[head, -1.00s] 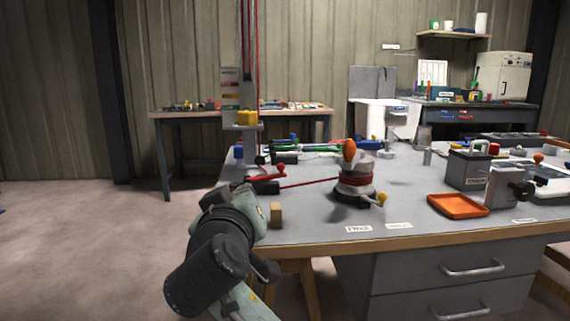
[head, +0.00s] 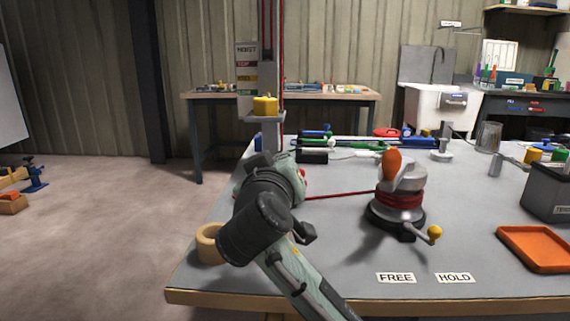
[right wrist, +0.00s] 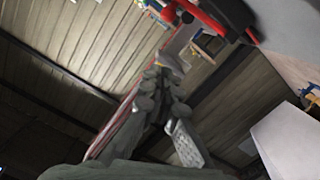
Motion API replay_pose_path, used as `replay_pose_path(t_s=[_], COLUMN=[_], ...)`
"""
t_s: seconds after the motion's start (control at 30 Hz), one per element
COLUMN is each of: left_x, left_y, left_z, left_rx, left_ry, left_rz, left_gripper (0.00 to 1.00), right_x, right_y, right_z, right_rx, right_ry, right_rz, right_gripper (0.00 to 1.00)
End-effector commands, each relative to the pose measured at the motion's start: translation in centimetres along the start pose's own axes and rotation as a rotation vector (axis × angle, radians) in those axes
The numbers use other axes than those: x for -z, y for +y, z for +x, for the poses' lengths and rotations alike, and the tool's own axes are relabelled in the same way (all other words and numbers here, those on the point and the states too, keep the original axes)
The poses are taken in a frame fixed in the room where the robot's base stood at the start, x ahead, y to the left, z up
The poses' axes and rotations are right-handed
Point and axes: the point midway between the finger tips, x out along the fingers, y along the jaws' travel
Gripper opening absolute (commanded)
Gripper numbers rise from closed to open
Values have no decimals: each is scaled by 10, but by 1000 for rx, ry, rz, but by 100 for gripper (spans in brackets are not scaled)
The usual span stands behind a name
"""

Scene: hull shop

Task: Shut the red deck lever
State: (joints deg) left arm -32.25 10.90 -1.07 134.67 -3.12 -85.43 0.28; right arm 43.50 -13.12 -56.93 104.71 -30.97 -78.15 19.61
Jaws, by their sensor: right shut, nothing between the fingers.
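The red deck lever is mostly hidden behind my right arm in the head view; only a small red part (head: 302,172) shows beside the wrist. In the right wrist view, a red lever part (right wrist: 204,20) and its dark body show at the top. My right gripper (head: 262,160) is over the table's left side, largely covered by its own wrist. In the right wrist view the fingers (right wrist: 166,82) are shut and empty, below and left of the red part in the picture. I cannot tell whether they touch it. My left gripper is not in view.
A winch (head: 398,200) with an orange knob and red rope stands right of my arm. The rope runs left behind my wrist. A tan ring (head: 210,244) sits at the left edge, and a hoist post with a yellow block (head: 265,105) stands behind.

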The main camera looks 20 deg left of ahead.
Motion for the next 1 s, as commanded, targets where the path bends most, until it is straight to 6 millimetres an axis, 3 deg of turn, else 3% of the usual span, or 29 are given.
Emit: replay_pose_path(t_s=[0.3,0.53,1.0], left_x=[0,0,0], left_y=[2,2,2], left_z=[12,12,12], left_rx=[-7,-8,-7], left_ry=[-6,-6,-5], left_rz=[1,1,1], left_gripper=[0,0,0], right_x=[-3,-33,-39], right_y=[2,2,1], right_z=[68,72,73], right_rx=[-4,-2,-1], right_ry=[-4,-1,-1], right_rz=[-2,0,2], right_gripper=[0,0,0])
